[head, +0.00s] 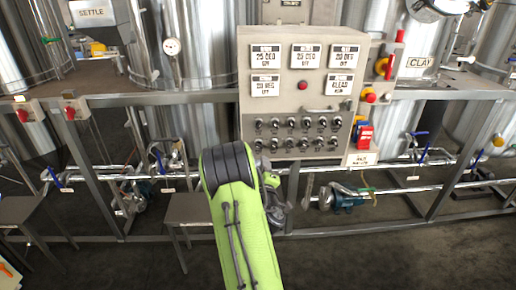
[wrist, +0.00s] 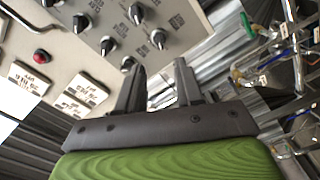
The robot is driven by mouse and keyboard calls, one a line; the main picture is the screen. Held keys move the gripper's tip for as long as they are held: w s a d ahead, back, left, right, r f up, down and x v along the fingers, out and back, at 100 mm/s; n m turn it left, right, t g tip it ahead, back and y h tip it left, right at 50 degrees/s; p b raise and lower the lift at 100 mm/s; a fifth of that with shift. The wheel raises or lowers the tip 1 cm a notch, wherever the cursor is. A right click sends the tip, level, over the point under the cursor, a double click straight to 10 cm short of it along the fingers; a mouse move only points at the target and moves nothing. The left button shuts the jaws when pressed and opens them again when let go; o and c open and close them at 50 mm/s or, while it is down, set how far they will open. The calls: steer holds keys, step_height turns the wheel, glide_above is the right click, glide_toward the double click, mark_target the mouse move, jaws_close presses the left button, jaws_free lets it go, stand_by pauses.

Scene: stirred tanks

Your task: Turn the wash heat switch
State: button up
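A beige control panel (head: 318,105) carries two rows of black rotary switches (head: 298,133) along its lower part. Their labels are too small to read, so I cannot tell which one is the wash heat switch. In the wrist view several black knobs (wrist: 136,14) with small labels show at the top, tilted. My gripper (wrist: 159,65) has its two dark fingers apart with nothing between them. It appears below the panel's switches, and no finger visibly touches a knob. In the head view my arm largely hides the gripper.
The panel has a red button (head: 303,85), white display plates (head: 306,56) and a bar handle (head: 320,109). A red and blue device (head: 363,135) hangs at its right. Steel tanks (head: 198,40), a frame rail (head: 170,98) and pipes with blue-handled valves (head: 424,153) surround it.

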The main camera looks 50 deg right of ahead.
mark_target(259, 147)
steer(key=p+x, duration=0.8)
steer(key=x, duration=0.1)
steer(key=shift+r+p, duration=0.2)
steer(key=shift+p, duration=0.15)
steer(key=shift+w+d+f, duration=0.2)
steer(key=shift+w+d, duration=0.2)
steer(key=shift+d, duration=0.1)
steer(key=shift+c, duration=0.3)
jaws_close()
